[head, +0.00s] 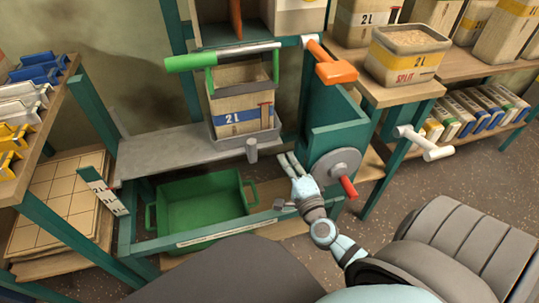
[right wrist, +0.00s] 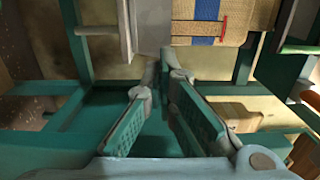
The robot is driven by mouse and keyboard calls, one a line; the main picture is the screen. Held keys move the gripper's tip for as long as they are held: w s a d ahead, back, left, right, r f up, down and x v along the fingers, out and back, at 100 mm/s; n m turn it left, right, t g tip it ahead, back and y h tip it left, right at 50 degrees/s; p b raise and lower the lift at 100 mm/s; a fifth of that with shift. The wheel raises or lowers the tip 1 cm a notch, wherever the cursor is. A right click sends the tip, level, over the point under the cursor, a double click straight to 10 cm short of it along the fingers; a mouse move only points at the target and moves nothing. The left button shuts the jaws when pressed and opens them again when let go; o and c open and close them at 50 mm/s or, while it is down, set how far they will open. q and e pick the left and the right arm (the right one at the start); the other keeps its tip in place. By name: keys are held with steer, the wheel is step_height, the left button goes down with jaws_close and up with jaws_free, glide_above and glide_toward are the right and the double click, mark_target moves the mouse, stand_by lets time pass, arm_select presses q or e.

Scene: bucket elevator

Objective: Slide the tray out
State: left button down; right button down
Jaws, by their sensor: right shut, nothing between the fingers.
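A grey metal tray (head: 165,153) spans the teal frame, with a short grey peg (head: 252,150) at its right front. A tan 2L bucket (head: 228,103) with a blue band stands in a grey holder at its right end; the bucket's lower part also shows in the right wrist view (right wrist: 205,38). A green open bin (head: 203,207) sits low in the frame, below the grey tray. My right gripper (head: 286,160) is shut and empty, just right of the peg and apart from it. Its fingertips (right wrist: 164,62) meet below the bucket in the right wrist view. My left gripper is not in view.
A teal box with a grey disc (head: 336,172) and red handle stands close right of my right gripper. An orange handle (head: 333,65) and white handle (head: 425,145) stick out at right. A green-gripped lever (head: 195,62) crosses above the bucket. Shelves flank both sides.

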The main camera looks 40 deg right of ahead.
steer(key=shift+w+a, duration=0.45)
steer(key=shift+w, duration=0.4)
steer(key=shift+w+a, duration=0.4)
steer(key=shift+w, duration=0.4)
steer(key=shift+w+a, duration=0.45)
steer(key=shift+w, duration=0.4)
